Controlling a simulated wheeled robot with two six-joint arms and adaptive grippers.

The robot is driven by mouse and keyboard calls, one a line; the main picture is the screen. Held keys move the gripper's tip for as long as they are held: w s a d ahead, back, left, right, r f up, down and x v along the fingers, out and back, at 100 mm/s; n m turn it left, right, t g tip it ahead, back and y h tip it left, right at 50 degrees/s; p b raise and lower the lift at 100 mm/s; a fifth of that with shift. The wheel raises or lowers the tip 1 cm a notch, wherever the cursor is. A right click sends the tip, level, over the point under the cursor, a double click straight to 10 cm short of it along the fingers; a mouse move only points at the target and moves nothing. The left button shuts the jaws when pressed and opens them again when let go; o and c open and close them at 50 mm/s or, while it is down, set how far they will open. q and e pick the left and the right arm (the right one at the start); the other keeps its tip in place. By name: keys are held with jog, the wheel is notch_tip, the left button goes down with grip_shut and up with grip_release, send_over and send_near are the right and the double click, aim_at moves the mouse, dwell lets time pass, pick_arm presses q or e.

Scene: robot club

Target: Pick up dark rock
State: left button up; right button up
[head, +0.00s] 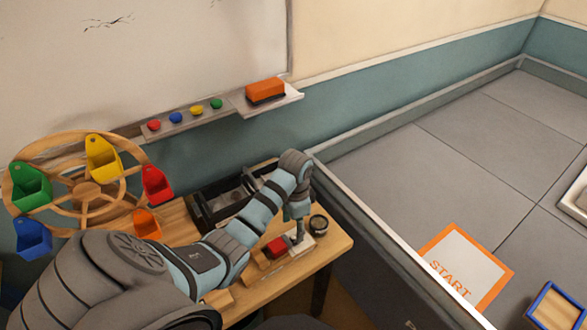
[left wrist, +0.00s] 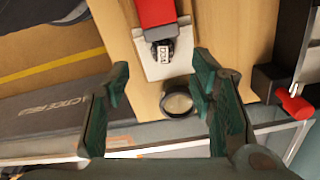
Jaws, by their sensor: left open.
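My left gripper (head: 297,236) is low over the right end of the wooden table, above a white plate (head: 304,243). In the left wrist view the left gripper (left wrist: 162,72) is open, its dark green fingers apart with nothing held between them. A small round dark-rimmed dish (left wrist: 177,103) lies between the fingers in that picture; it also shows right of the gripper in the head view (head: 318,223). I cannot make out a dark rock for certain in either view. My right gripper is not in view.
A red block-like thing (head: 275,247) is beside the white plate, close to the gripper. A black tray (head: 204,216) stands behind the arm. A wooden wheel (head: 85,187) with coloured buckets is at left. A low-walled grey floor area (head: 450,170) lies right of the table.

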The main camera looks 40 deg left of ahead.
aim_at(295, 240)
pick_arm(q)
jog(key=f, duration=0.2)
jog(key=f+b, duration=0.1)
jog(key=f, duration=0.4)
jog(key=shift+w+b, duration=0.35)
jog(key=shift+c, duration=0.6)
grip_shut()
